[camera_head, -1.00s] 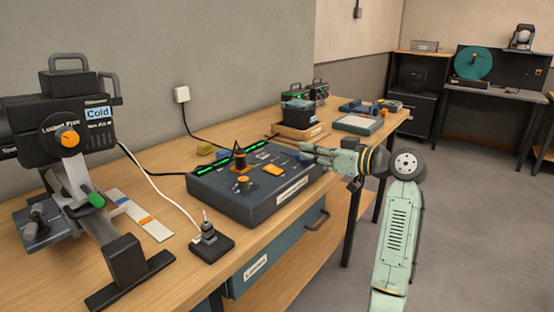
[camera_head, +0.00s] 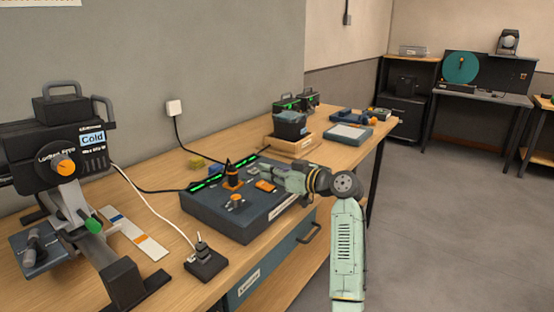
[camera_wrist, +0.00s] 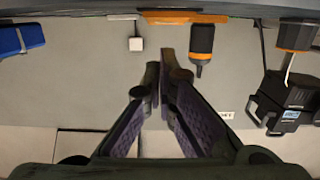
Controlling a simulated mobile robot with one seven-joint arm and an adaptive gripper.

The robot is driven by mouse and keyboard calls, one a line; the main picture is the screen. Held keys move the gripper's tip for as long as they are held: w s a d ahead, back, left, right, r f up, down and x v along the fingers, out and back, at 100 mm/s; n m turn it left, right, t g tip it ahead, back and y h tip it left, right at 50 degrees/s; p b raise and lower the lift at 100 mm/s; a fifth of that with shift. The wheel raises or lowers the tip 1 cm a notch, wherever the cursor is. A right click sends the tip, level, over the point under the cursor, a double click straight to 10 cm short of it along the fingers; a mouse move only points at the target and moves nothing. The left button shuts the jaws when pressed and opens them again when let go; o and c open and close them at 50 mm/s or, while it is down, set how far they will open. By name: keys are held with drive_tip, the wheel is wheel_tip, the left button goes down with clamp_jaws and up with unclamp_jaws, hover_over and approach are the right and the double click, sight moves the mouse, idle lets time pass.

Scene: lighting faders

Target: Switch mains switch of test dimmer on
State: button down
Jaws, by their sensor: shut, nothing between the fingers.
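The test dimmer (camera_head: 222,220) is a dark blue-grey box on the bench with green lit strips on top. On its top stand a black lever on an orange base (camera_head: 232,182), an orange rocker-like piece (camera_head: 265,185) and a small orange knob (camera_head: 236,201). I cannot tell which is the mains switch. My gripper (camera_head: 264,169) is shut and empty, over the right rear part of the dimmer.
A lamp with a "Cold" label (camera_head: 93,138) stands at the left. A small black plug box (camera_head: 206,262) with a white cable is in front of the dimmer. A dark case on a wooden block (camera_head: 290,144) stands behind my gripper. The floor at right is clear.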

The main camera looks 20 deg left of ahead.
drive_tip(key=shift+f, duration=0.75)
drive_tip(key=shift+a, duration=0.1)
